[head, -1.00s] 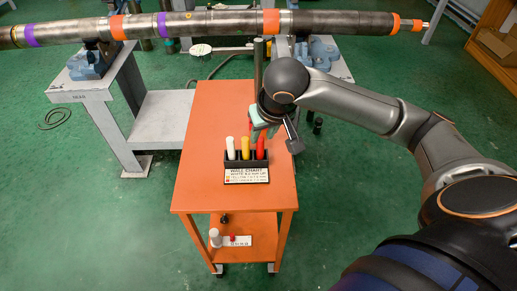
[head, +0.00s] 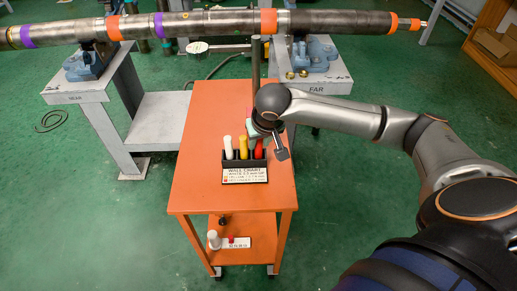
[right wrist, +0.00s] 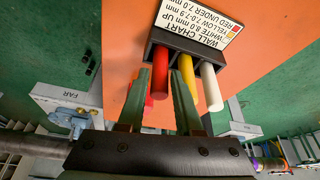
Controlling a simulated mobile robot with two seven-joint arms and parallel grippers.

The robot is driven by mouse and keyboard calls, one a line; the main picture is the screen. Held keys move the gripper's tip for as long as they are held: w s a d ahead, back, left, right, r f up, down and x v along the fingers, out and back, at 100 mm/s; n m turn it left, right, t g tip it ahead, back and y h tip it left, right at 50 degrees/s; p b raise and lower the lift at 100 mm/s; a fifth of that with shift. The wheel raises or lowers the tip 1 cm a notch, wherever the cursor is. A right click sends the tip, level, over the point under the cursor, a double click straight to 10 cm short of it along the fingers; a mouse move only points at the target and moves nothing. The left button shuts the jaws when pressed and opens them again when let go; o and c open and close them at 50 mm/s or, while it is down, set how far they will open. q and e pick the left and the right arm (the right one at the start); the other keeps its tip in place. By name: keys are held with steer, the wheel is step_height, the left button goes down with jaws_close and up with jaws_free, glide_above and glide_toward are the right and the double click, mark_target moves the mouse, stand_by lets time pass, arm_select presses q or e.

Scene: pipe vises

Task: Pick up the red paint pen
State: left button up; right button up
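The red paint pen (head: 259,149) stands upright in the right slot of a small black holder (head: 245,171) on the orange cart. A yellow pen (head: 243,147) and a white pen (head: 228,147) stand in the other slots. In the right wrist view the red pen (right wrist: 161,80) shows between the two fingers of my right gripper (right wrist: 161,78), with the yellow pen (right wrist: 187,92) just outside one finger. The right gripper (head: 264,133) is open at the holder; contact with the pen cannot be told. My left gripper is out of view.
The orange cart (head: 205,150) has a wall-chart label in front of the holder. Its lower shelf (head: 254,253) carries a white and a red item. A long pipe (head: 200,23) on stands crosses behind. The cart top left of the holder is clear.

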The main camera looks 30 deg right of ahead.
steer(key=shift+w+f, duration=0.2)
steer(key=shift+f, duration=0.35)
jaws_close()
steer(key=shift+r, duration=0.1)
